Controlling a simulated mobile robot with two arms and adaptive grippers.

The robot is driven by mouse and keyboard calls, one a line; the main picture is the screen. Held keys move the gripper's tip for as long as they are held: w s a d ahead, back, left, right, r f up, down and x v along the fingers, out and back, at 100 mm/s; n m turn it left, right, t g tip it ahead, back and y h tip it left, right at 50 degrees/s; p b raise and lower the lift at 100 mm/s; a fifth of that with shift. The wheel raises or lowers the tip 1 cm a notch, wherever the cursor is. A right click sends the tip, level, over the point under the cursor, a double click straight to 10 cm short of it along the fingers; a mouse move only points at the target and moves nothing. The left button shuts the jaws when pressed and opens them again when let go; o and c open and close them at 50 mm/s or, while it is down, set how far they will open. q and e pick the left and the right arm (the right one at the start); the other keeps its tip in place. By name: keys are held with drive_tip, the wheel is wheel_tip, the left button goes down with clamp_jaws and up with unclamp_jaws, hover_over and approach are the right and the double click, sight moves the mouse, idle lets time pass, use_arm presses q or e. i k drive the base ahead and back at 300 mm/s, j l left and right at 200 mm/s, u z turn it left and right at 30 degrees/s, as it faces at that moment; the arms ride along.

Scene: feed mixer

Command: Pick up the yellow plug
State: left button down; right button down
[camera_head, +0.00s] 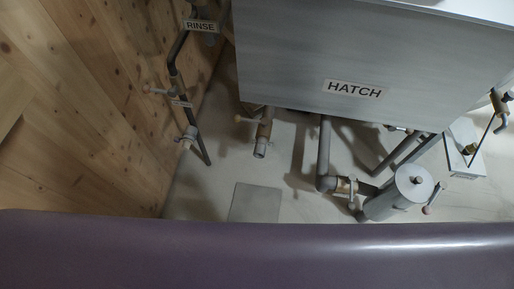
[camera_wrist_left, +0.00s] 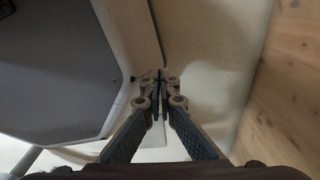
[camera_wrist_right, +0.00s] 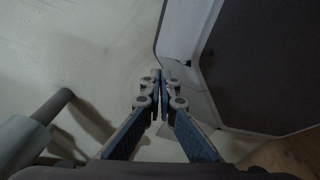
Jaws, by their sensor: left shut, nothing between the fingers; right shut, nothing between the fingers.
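I cannot make out a yellow plug in any view. My left gripper (camera_wrist_left: 160,76) shows only in the left wrist view, its two fingers together and empty above a pale floor. My right gripper (camera_wrist_right: 161,76) shows only in the right wrist view, also closed and empty above the pale floor. Neither gripper shows in the head view, whose lower part is blocked.
A grey metal box labelled HATCH (camera_head: 300,55) stands ahead with pipes below it. A RINSE pipe (camera_head: 178,60) runs along the wooden wall (camera_head: 85,100). A flat grey plate (camera_head: 255,203) lies on the floor.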

sight(469, 149)
drive_tip(key=z, duration=1.85)
